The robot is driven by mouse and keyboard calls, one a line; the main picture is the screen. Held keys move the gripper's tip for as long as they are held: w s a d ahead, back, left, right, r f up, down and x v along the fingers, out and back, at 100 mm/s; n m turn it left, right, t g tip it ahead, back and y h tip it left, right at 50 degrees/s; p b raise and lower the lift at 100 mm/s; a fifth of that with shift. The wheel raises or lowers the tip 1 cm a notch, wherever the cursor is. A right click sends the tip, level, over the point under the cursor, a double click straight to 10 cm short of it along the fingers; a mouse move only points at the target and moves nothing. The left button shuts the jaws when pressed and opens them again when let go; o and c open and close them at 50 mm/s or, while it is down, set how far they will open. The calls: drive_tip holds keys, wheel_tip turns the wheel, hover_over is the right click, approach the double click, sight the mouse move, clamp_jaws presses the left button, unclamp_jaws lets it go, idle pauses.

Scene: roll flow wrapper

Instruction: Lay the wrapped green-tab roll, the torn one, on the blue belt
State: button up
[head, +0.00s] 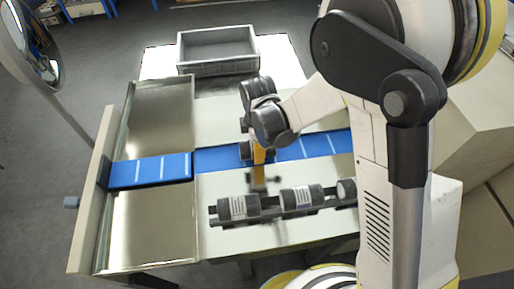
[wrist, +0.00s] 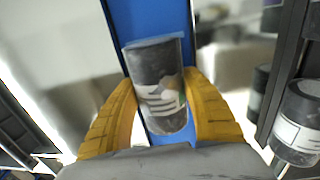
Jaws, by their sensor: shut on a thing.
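My gripper (wrist: 160,112) has its yellow fingers shut on the sides of a dark wrapped roll (wrist: 155,62). The roll has a white label, a tan torn-looking patch and a small green tab at its right edge. The blue belt (wrist: 140,17) lies behind the roll in the wrist view. In the head view my gripper (head: 259,156) points down at the blue belt (head: 217,158), near its middle. A dark piece beside the yellow finger there seems to be the held roll, mostly hidden. I cannot tell whether the roll touches the belt.
A dark rack (head: 268,213) in front of the belt holds several wrapped rolls with white labels, including one (head: 231,207) at its left end. A grey crate (head: 217,67) stands at the back. The belt is clear to the left. A round mirror (head: 28,45) stands at far left.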

drive_tip(key=shift+f, duration=0.1)
drive_tip(key=o, duration=1.5)
drive_tip(key=shift+c, duration=0.2)
drive_tip(key=r, duration=1.2)
drive_tip(key=shift+s, duration=0.3)
drive_tip(key=shift+d, duration=0.1)
drive_tip(key=s+d+r+m+t, duration=0.2)
drive_tip(key=s+d+r+m, duration=0.1)
drive_tip(key=d+m, duration=0.4)
drive_tip(key=s+d+r+m+t, duration=0.2)
drive_tip(key=s+d+r+m, duration=0.2)
drive_tip(key=d+m, duration=0.3)
drive_tip(key=s+d+r+m+t, duration=0.2)
drive_tip(key=s+d+r+m, duration=0.2)
drive_tip(key=d+m, duration=0.3)
drive_tip(key=shift+s+d, duration=0.45)
drive_tip(key=shift+d, duration=0.7)
